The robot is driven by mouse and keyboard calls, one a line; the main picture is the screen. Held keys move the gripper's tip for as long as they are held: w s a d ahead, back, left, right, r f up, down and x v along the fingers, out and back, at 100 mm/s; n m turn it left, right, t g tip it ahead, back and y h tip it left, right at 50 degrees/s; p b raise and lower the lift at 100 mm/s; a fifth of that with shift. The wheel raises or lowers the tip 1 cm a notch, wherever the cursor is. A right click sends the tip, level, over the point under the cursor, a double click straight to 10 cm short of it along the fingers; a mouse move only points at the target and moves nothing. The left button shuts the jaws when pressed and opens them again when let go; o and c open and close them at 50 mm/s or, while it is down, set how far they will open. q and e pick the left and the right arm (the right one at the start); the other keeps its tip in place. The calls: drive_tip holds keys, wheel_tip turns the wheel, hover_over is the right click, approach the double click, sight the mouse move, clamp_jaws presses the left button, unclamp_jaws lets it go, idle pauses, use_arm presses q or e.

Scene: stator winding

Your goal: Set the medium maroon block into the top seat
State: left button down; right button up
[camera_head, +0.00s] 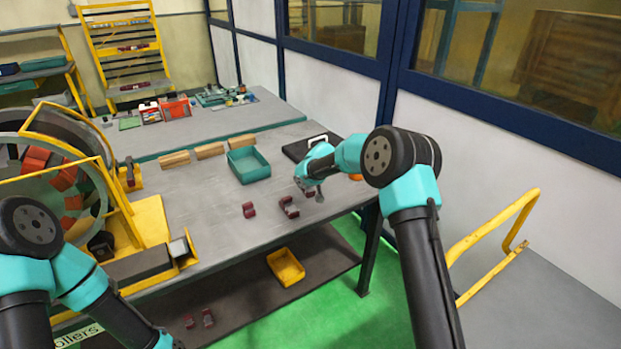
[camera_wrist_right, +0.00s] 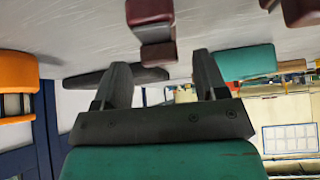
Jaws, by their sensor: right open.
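Several maroon blocks lie on the grey table: one on the left (camera_head: 249,210), a larger-looking one (camera_head: 289,207) to its right, and one partly hidden (camera_head: 308,192) by my right gripper (camera_head: 319,194). I cannot tell for sure which is the medium one. In the right wrist view, the open, empty right gripper (camera_wrist_right: 160,82) has a maroon block (camera_wrist_right: 152,24) just beyond its fingers and another (camera_wrist_right: 302,10) off to the right. The round stator (camera_head: 22,180) stands at the left with red-orange pieces in its ring; its top seat is not clear. My left gripper is out of frame.
A teal tray (camera_head: 249,167) and wooden bars (camera_head: 210,151) lie on the table's far side. A black pad (camera_head: 297,149) is near the right arm. A yellow bin (camera_head: 286,268) and small maroon pieces (camera_head: 207,318) are on the lower shelf.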

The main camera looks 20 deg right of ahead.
drive_tip(key=shift+x, duration=1.5)
drive_tip(key=shift+c, duration=0.2)
drive_tip(key=c, duration=1.2)
drive_tip(key=shift+r, duration=3.05)
